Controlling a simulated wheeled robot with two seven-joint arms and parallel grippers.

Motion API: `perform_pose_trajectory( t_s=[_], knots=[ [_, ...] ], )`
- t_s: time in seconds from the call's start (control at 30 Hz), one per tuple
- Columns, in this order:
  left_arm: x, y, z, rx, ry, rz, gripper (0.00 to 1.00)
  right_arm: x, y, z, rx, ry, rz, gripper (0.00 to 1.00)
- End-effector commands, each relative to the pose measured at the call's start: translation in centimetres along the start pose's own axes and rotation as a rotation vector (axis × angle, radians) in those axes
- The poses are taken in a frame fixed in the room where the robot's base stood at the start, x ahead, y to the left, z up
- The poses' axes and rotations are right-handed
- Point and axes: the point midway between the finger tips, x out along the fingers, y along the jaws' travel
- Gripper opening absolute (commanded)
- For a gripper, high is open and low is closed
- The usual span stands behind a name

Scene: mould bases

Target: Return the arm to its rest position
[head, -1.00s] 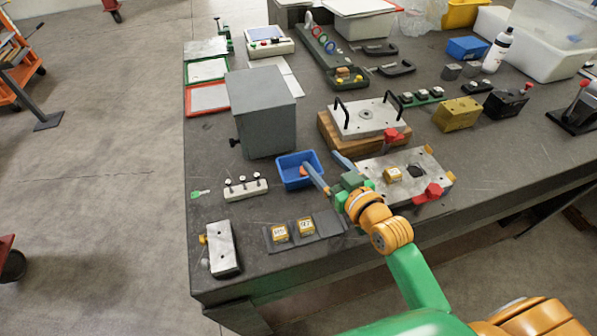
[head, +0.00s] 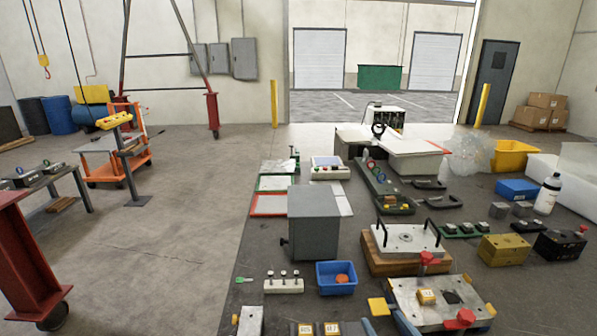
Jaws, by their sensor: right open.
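My right gripper (head: 387,325) shows only at the bottom edge of the head view. Its two blue-grey fingers are apart, with nothing seen between them. The rest of that arm is cut off by the frame. The fingertips are near the left front of a metal mould plate (head: 408,308) with red knobs and a small yellow block (head: 426,297) on it. A blue bin (head: 322,283) holding an orange piece (head: 342,278) stands beyond and left of the fingers. My left gripper is not in view.
A grey box (head: 313,222) stands behind the bin. A mould base with black handles (head: 407,238) rests on a wooden block (head: 385,262). A pegged white block (head: 284,287) is left of the bin. Open floor (head: 170,240) lies left of the bench.

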Motion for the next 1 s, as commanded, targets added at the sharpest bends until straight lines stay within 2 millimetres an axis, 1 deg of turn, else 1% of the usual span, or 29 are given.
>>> perform_pose_trajectory(
  t_s=[0.27,0.37,0.47,0.57,0.6,0.67,0.7,0.77,0.8,0.87,0.93,0.97,1.0],
  knots=[
    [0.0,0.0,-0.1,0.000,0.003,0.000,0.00,-1.8,-1.7,4.1,-0.010,-0.189,-0.021,0.78],
    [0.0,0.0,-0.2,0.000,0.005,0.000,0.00,-2.9,-2.4,5.9,-0.016,-0.277,-0.027,0.78],
    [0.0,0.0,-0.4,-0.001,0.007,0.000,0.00,-4.5,-3.1,8.1,-0.019,-0.389,-0.029,0.78],
    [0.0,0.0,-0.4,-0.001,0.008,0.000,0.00,-6.8,-3.7,10.4,-0.023,-0.523,-0.025,0.78],
    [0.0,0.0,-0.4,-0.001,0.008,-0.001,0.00,-7.9,-4.0,11.4,-0.023,-0.582,-0.023,0.78],
    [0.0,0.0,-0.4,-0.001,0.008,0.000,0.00,-9.7,-4.3,12.8,-0.023,-0.670,-0.016,0.78],
    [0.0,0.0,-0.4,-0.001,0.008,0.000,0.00,-10.9,-4.4,13.6,-0.022,-0.729,-0.009,0.78],
    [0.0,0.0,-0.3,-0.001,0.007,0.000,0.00,-12.9,-4.6,14.7,-0.019,-0.816,0.003,0.78],
    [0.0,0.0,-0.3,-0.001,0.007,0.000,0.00,-14.2,-4.7,15.4,-0.016,-0.873,0.011,0.78],
    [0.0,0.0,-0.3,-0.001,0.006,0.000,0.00,-16.4,-4.9,16.2,-0.012,-0.960,0.026,0.78],
    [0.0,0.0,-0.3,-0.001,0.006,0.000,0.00,-18.9,-5.0,17.0,-0.003,-1.059,0.046,0.78],
    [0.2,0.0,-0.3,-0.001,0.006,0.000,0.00,-18.9,-5.0,17.9,-0.003,-1.078,0.049,0.78],
    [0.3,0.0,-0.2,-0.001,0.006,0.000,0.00,-18.3,-4.9,19.3,-0.004,-1.083,0.047,0.78]
  ],
)
